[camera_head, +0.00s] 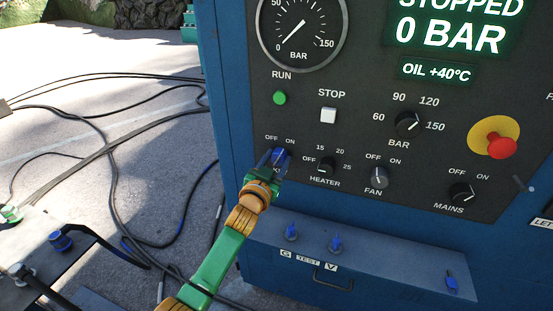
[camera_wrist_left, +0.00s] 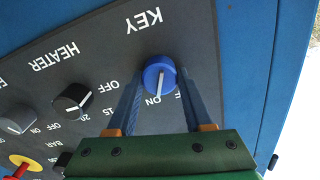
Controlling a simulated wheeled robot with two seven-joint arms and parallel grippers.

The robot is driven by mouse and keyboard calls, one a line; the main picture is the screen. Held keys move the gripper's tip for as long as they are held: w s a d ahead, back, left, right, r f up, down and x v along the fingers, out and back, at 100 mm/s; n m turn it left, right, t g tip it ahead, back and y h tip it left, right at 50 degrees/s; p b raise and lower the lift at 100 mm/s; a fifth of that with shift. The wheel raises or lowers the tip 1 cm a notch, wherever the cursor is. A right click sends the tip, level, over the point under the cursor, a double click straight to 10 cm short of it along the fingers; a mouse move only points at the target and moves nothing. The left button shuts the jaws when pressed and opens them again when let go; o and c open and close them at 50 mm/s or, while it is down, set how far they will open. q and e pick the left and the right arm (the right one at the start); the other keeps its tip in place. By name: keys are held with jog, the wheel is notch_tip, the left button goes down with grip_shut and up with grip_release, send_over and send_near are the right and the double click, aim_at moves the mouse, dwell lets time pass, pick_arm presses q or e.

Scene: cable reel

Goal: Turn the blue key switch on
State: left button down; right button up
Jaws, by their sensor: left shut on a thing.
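The blue key switch (camera_wrist_left: 160,73) is a round blue knob with a white pointer line, on the dark panel under its OFF and ON labels. In the left wrist view the picture is upside down, and the pointer aims roughly at ON, while OFF is partly hidden by a finger. In the head view the switch (camera_head: 281,155) is mostly covered by my left gripper (camera_head: 272,165). The fingers of my left gripper (camera_wrist_left: 163,108) stand on both sides of the knob and are shut on it. My right gripper is not in view.
Close by on the panel are the heater knob (camera_head: 326,165), fan knob (camera_head: 376,177), white stop button (camera_head: 328,115) and green run button (camera_head: 279,98). A red emergency button (camera_head: 501,146) is farther right. A ledge (camera_head: 390,262) juts out below. Cables lie on the ground at left.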

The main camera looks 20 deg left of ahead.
pick_arm(q)
jog(key=shift+m, duration=0.5)
jog(key=shift+c, duration=1.5)
grip_release()
jog(key=s, duration=0.7)
jog(key=shift+a, duration=0.15)
jog(key=shift+f, duration=0.1)
